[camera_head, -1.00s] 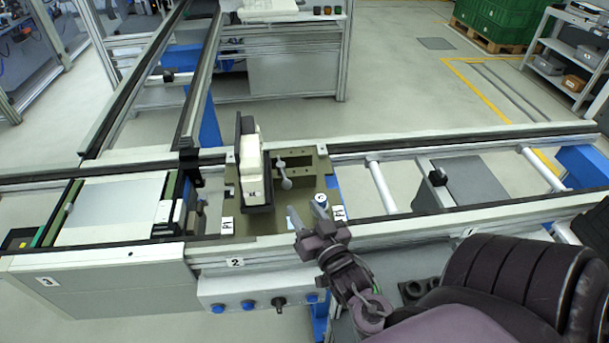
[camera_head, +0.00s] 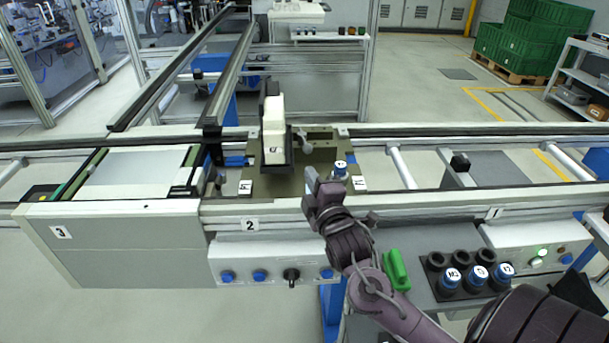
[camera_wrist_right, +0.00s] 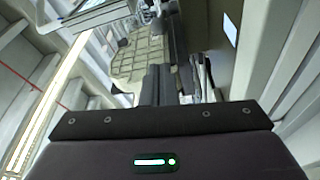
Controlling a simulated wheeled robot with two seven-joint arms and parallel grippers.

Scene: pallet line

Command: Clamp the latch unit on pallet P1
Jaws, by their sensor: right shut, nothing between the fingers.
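Pallet P1 (camera_head: 297,184), an olive plate with white labels at its front corners, sits on the conveyor in the head view. The latch unit (camera_head: 274,128), a pale upright block, stands in a dark holder (camera_head: 276,166) on the pallet. A grey clamp lever (camera_head: 304,141) is just right of it; whether it presses on the unit I cannot tell. My right gripper (camera_head: 311,178) is shut and empty, over the pallet's front edge, apart from the unit. Its dark fingers (camera_wrist_right: 160,85) show together in the right wrist view. My left gripper is not in view.
A blue-topped cylinder (camera_head: 340,169) stands at the pallet's right front, close to my right gripper. The conveyor rails (camera_head: 440,203) border the pallet.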

